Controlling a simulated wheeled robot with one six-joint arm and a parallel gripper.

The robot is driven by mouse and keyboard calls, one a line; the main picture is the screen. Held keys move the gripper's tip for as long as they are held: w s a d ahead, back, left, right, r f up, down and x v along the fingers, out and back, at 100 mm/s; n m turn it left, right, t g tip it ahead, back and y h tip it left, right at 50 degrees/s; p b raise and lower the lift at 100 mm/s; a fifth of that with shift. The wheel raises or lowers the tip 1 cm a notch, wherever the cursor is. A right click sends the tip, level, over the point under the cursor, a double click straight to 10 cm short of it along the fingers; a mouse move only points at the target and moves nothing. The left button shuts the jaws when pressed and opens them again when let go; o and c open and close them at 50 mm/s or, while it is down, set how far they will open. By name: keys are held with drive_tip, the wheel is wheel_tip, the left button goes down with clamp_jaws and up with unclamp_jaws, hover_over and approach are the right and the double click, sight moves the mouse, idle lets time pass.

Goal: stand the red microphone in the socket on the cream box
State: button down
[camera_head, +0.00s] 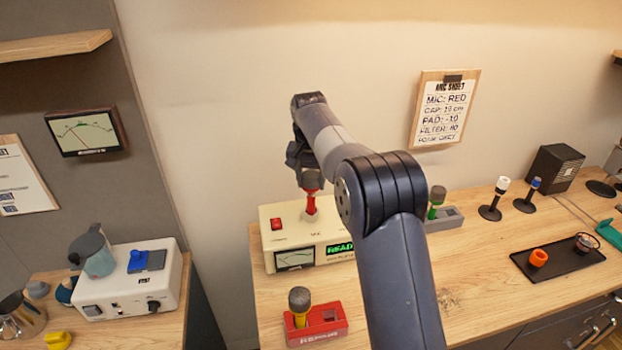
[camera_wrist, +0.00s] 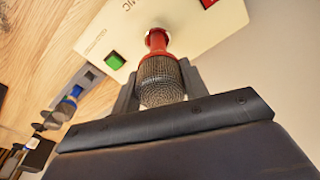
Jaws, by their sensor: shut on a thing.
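The red microphone (camera_head: 311,200) has a grey mesh head and a red body. It stands upright, head up, over the top of the cream box (camera_head: 272,251). In the wrist view, the microphone's mesh head (camera_wrist: 161,82) faces the camera, and its red lower end meets a pale ring on the box (camera_wrist: 208,32). The socket is mostly hidden by the microphone, and I cannot tell how deep it sits. My gripper (camera_head: 307,170) is shut on the microphone near its head; its fingers also show in the wrist view (camera_wrist: 158,80), one on each side.
A yellow microphone (camera_head: 300,305) stands in a red holder in front of the cream box. A green microphone (camera_head: 436,203) stands in a grey holder to the right, partly near my arm. Small stands and a dark tray (camera_head: 560,262) lie further right. The wall is close behind.

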drive_tip(key=c, duration=0.7)
unclamp_jaws()
drive_tip(key=r, duration=0.3)
drive_tip(key=s+r, duration=0.1)
drive_tip(key=r, duration=0.6)
drive_tip(key=shift+s+a+r, duration=0.15)
drive_tip(key=shift+r, duration=0.25)
drive_tip(key=f, duration=0.3)
drive_tip(key=w+f, duration=0.1)
drive_tip(key=f, duration=0.6)
drive_tip(key=shift+w+f, duration=0.15)
drive_tip(key=shift+r+p, duration=0.7)
drive_tip(key=shift+r, duration=0.45)
drive_tip(key=shift+f, duration=0.1)
